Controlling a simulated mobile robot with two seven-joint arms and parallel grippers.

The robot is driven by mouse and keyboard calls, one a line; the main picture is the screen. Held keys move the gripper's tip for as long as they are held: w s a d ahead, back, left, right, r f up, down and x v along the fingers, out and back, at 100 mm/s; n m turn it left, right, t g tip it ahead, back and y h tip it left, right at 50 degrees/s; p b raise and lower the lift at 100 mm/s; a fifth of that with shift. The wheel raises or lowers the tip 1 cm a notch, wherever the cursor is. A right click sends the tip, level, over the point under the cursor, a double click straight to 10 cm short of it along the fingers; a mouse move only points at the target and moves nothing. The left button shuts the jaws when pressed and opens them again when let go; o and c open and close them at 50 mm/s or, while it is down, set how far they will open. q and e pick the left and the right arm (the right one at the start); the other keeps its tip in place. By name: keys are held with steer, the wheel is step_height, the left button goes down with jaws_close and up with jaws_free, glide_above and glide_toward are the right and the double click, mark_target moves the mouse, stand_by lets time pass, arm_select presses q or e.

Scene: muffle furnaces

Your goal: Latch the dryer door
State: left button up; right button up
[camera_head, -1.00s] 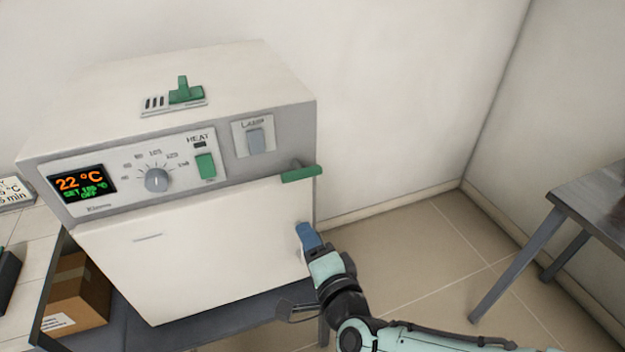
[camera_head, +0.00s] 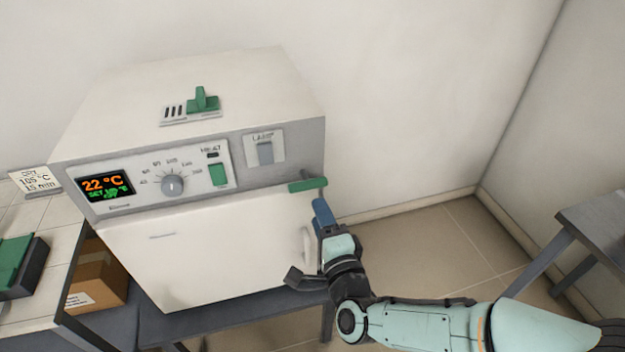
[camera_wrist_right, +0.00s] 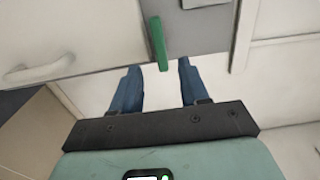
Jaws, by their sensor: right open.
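The white dryer (camera_head: 190,110) stands with its front door (camera_head: 190,255) looking closed against the body. The green latch lever (camera_head: 308,185) lies roughly level at the door's upper right corner. My right gripper (camera_head: 321,207) is just below the latch, with its blue fingers pointing up at it. In the right wrist view, the blue fingers (camera_wrist_right: 158,72) are apart and empty. The end of the green latch (camera_wrist_right: 157,42) shows at the gap between the fingertips; I cannot tell whether they touch. My left gripper is not in view.
A pale door handle (camera_head: 307,245) is beside my right wrist and also shows in the right wrist view (camera_wrist_right: 40,70). A cardboard box (camera_head: 98,275) is at left, a grey table (camera_head: 590,225) at right.

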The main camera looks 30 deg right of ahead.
mark_target(309, 188)
steer(key=p+x, duration=0.1)
steer(key=x, duration=0.6)
steer(key=shift+w+d, duration=0.15)
steer(key=shift+w, duration=0.15)
jaws_close()
